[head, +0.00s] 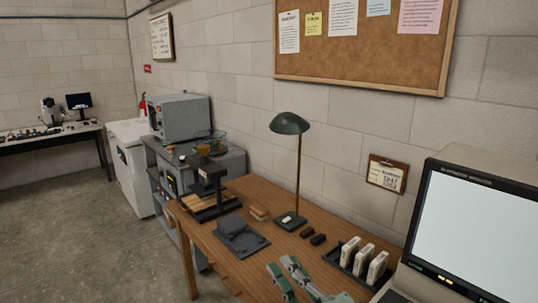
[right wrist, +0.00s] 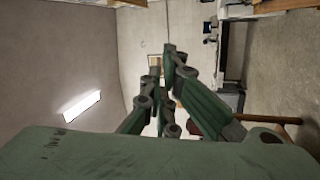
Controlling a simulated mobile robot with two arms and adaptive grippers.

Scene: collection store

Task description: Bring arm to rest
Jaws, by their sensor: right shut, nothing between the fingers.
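My right gripper (head: 281,267) shows at the bottom of the head view, its green fingers over the front part of the wooden desk (head: 225,243). In the right wrist view the same gripper (right wrist: 165,62) has its green linked fingers drawn together at the tips, with nothing between them. Its height above the desk is hard to tell. My left gripper is not in view.
The desk carries a green lamp (head: 290,124), a dark grey mat (head: 240,238), a black rack (head: 345,262) with white upright items, and a monitor (head: 477,235) at right. A grey shelf unit (head: 228,163) stands beyond. Open floor (head: 75,235) lies at left.

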